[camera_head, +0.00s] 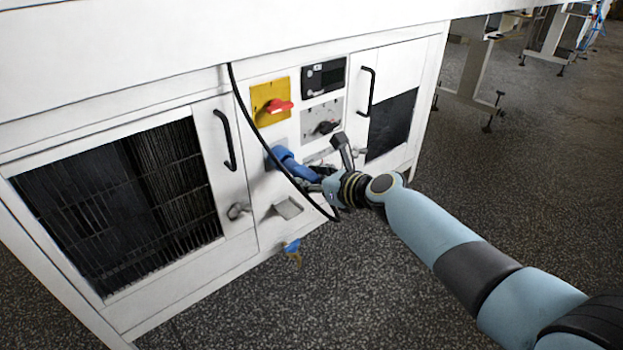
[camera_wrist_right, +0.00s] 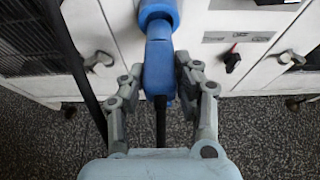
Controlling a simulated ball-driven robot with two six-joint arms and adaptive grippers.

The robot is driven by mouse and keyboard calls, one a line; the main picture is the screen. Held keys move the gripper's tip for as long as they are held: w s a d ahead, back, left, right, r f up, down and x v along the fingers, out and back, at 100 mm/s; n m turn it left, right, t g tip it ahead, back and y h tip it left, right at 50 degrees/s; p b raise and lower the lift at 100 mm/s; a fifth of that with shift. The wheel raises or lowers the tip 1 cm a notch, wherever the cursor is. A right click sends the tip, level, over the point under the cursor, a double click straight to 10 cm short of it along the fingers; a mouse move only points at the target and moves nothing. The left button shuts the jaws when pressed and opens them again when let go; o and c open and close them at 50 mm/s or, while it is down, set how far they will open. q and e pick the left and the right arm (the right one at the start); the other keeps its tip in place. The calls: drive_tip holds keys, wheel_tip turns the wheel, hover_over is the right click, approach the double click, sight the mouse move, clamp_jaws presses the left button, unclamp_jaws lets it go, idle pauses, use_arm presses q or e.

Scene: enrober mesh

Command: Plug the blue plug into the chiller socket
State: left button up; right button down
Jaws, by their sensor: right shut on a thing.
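The blue plug (camera_wrist_right: 158,75) is between the fingers of my right gripper (camera_wrist_right: 160,80), which is shut on it. In the head view my right gripper (camera_head: 328,172) is at the white cabinet front, with the plug (camera_head: 302,171) pointing at the panel. The blue chiller socket (camera_head: 278,155) is on the panel and also shows at the top of the wrist view (camera_wrist_right: 158,12). The plug's front end lines up with the socket and appears to meet it; how deep it sits cannot be told. My left gripper is out of view.
A black cable (camera_head: 247,108) hangs in front of the panel, left of my gripper. A yellow plate with a red switch (camera_head: 279,106), a black-knobbed plate (camera_head: 327,127) and door handles (camera_head: 224,140) are nearby. A small blue part (camera_head: 292,246) hangs below.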

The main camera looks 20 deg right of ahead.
sight(309, 174)
drive_tip(key=shift+r+p, duration=0.1)
drive_tip(key=shift+p, duration=0.2)
idle(0.6)
drive_tip(key=shift+w+a+b, duration=0.25)
drive_tip(key=shift+w+a, duration=0.1)
drive_tip(key=shift+w, duration=0.6)
drive_tip(key=shift+w+a+b, duration=0.2)
drive_tip(key=shift+w+a, duration=0.1)
drive_tip(key=shift+w, duration=0.6)
drive_tip(key=c, duration=0.9)
unclamp_jaws()
drive_tip(key=shift+s, duration=0.1)
drive_tip(key=shift+s+d, duration=0.1)
drive_tip(key=shift+s, duration=0.15)
drive_tip(key=v, duration=1.1)
drive_tip(key=shift+s+r, duration=0.1)
drive_tip(key=shift+s, duration=0.1)
